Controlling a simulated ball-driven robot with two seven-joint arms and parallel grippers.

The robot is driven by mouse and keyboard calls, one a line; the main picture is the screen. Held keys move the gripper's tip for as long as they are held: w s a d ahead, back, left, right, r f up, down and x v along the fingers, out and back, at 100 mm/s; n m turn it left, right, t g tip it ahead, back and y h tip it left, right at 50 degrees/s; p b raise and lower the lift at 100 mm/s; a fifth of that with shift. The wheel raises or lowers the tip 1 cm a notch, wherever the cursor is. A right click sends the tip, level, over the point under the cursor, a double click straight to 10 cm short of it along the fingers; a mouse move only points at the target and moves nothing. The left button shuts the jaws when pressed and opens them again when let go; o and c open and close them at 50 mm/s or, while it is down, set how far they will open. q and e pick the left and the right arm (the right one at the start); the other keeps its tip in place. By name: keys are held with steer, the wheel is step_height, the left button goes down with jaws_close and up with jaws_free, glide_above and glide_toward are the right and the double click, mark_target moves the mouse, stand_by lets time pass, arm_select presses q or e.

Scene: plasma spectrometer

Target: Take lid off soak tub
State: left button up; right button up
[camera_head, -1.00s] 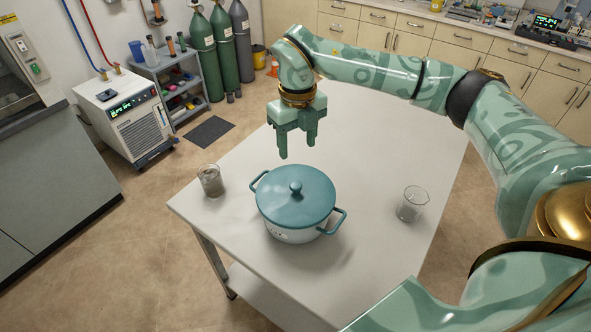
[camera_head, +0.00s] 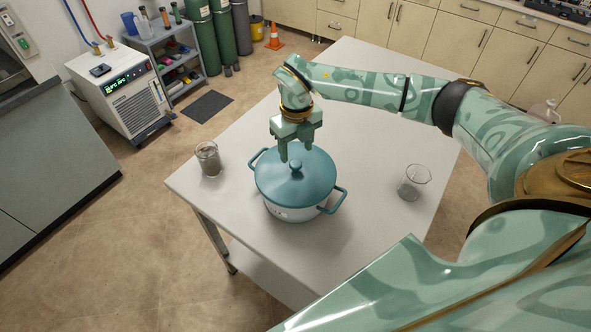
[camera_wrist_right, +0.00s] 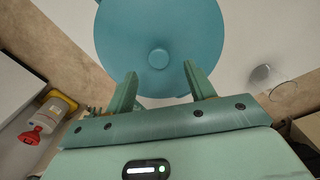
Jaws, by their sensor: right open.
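The soak tub (camera_head: 288,208) is a white pot with two teal side handles, standing on the table. Its teal lid (camera_head: 272,182) is on it, with a round knob (camera_head: 296,166) at the centre. My right gripper (camera_head: 295,156) is open and empty, just above and behind the knob in the head view. In the right wrist view the fingers (camera_wrist_right: 160,83) are apart, and the lid (camera_wrist_right: 195,30) with its knob (camera_wrist_right: 158,58) lies beyond their tips. The knob is not between the fingers. My left gripper is out of view.
The white table (camera_head: 365,135) has free room around the tub. A glass beaker with grey-brown contents (camera_head: 208,160) stands left of the tub, and a clear beaker (camera_head: 413,183) stands right. My right arm reaches over the table's far right side.

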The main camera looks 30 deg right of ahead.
mark_target(296, 163)
step_height(296, 163, down, 5)
steer(key=shift+r, duration=0.1)
steer(key=c, duration=1)
steer(key=shift+r, duration=0.1)
steer(key=shift+c, duration=0.2)
